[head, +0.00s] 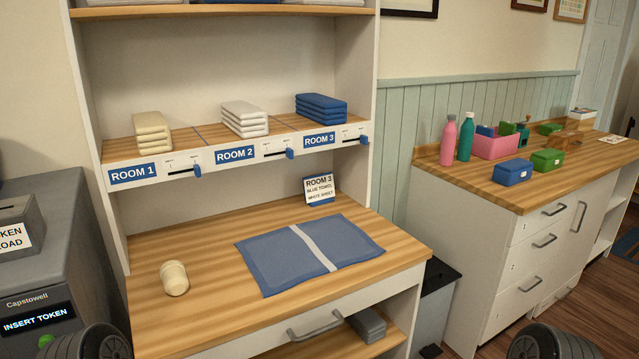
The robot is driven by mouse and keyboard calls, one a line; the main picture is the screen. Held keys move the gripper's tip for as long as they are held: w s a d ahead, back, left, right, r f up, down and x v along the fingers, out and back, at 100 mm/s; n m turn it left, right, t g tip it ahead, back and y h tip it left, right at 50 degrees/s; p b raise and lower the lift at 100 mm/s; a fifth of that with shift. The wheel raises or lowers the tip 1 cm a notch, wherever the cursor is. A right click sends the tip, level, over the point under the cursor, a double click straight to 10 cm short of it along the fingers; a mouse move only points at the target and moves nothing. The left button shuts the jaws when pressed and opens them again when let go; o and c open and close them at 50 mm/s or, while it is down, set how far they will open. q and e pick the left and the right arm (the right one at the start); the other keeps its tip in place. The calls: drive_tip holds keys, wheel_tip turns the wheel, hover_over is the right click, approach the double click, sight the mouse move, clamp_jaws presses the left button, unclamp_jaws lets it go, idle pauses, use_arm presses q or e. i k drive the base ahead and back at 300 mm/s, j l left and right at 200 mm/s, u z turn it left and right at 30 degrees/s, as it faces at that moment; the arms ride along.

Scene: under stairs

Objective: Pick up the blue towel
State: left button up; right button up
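A folded blue towel stack (321,107) lies on the upper shelf, in the right compartment above the label ROOM 3 (319,140). A blue mat with a pale stripe (280,262) lies flat on the desk below. A small card (320,190) stands at the back of the desk and reads ROOM 3, BLUE TOWEL, WHITE SHEET. Dark rounded parts of my arms show at the bottom left and bottom right edges. Neither gripper's fingers are in view, and nothing touches the towel.
A cream stack (152,134) and a white stack (245,119) fill the other compartments. Blue sliders (290,153) stick out from the shelf front. A counter (500,182) with bottles and boxes is at right.

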sight(326, 110)
drive_tip(key=i+l+z, duration=0.35)
drive_tip(key=i+l, duration=0.25)
drive_tip(key=l, duration=0.25)
drive_tip(key=i+l+z, duration=0.35)
drive_tip(key=i+l, duration=0.35)
